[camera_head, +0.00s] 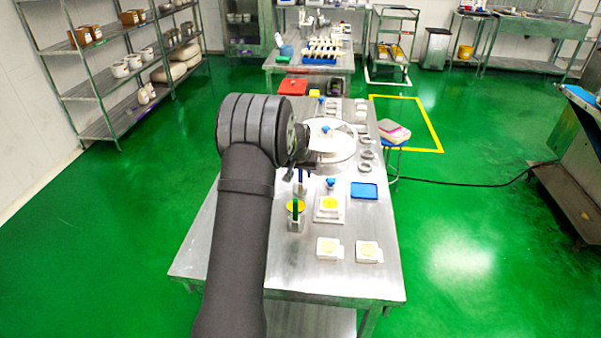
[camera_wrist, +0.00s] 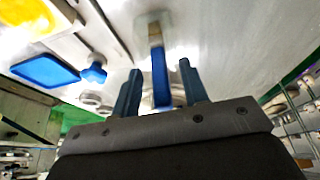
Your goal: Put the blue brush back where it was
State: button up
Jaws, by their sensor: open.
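The blue brush (camera_wrist: 160,78) shows in the wrist view between the two fingers of my gripper (camera_wrist: 160,67). Its blue handle points toward the gripper palm and its tan end points away, toward a pale, blurred patch on the metal table. The fingers are open, with a visible gap on each side of the handle. In the head view, a thin blue handle (camera_head: 301,177) shows just right of my arm, above a small clear holder (camera_head: 296,225) with a green piece in it. My fingers are not clear in that view.
A blue tray (camera_head: 364,190) and a white mould with a yellow top (camera_head: 330,205) stand right of the holder. Two white blocks (camera_head: 329,248) (camera_head: 368,251) sit nearer. A round white dish (camera_head: 330,137) is farther back. The front of the table is clear.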

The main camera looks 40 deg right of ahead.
jog(key=v, duration=1.2)
jog(key=shift+r, duration=0.1)
jog(key=x, duration=1.2)
jog(key=shift+f, duration=0.25)
notch_tip(320, 180, up, 2)
jog(key=shift+r, duration=0.55)
